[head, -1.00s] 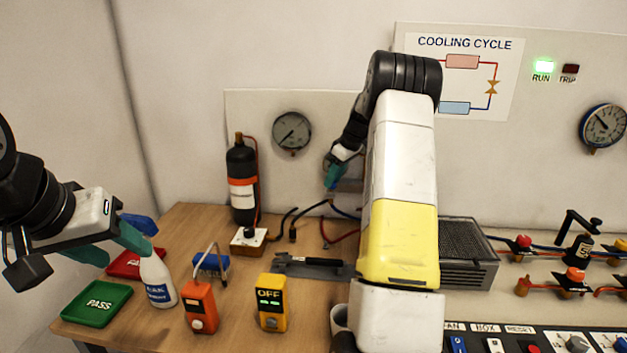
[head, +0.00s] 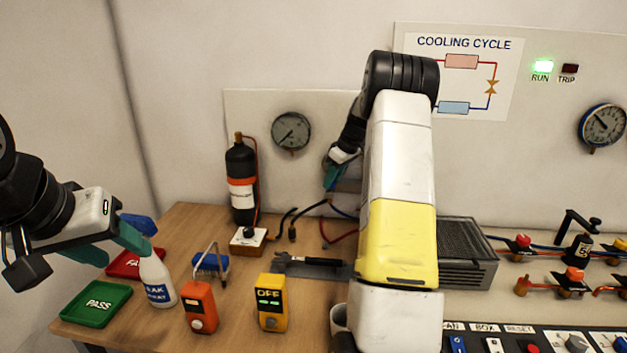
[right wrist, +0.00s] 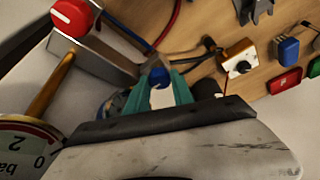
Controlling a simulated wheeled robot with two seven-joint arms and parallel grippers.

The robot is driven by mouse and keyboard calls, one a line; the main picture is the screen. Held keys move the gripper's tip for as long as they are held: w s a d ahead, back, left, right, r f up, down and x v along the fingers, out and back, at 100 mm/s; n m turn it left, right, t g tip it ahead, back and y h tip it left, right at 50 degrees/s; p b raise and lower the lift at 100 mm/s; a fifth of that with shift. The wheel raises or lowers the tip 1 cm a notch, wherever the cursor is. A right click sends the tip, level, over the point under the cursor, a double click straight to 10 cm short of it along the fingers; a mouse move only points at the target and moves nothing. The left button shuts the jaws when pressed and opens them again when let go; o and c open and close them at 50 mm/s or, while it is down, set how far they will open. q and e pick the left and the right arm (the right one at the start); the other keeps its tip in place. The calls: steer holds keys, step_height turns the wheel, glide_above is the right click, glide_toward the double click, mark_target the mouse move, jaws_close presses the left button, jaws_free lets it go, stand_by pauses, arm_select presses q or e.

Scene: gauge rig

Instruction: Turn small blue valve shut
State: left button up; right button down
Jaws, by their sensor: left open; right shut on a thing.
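The small blue valve (right wrist: 159,76) shows its blue knob between the teal fingers of my right gripper (right wrist: 160,93) in the right wrist view. The fingers are shut on it. Much of its body is hidden behind them. In the head view my right gripper (head: 331,178) is at the back panel, right of the round grey gauge, partly hidden by my right arm; the blue valve cannot be made out there. My left gripper (head: 126,254) is open and empty at the left, above the table by the white spray bottle (head: 157,281).
A red-capped valve knob (right wrist: 72,16) and a pressure gauge (right wrist: 28,150) are close to the right gripper. Hoses run below it. A black cylinder (head: 242,180) stands left of the grey gauge (head: 291,131). Orange (head: 201,306) and yellow (head: 271,302) devices stand in front.

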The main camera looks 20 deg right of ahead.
steer(key=m+h, duration=0.1)
steer(key=m, duration=0.3)
steer(key=shift+a+m+t+h, duration=0.15)
steer(key=shift+m+t+h, duration=0.25)
steer(key=m+h, duration=0.1)
steer(key=m, duration=0.3)
steer(key=shift+a+h, duration=0.2)
steer(key=shift+h, duration=0.2)
steer(key=m, duration=0.2)
steer(key=m+h, duration=0.1)
steer(key=m, duration=0.1)
steer(key=shift+a+m+g+h, duration=0.1)
steer(key=shift+m+g+h, duration=0.2)
steer(key=shift+m+g, duration=0.1)
steer(key=shift+w+m+g+h, duration=0.1)
steer(key=shift+m+g+h, duration=0.4)
steer(key=shift+m, duration=1.3)
steer(key=c, duration=1.4)
jaws_free()
steer(key=shift+o, duration=0.2)
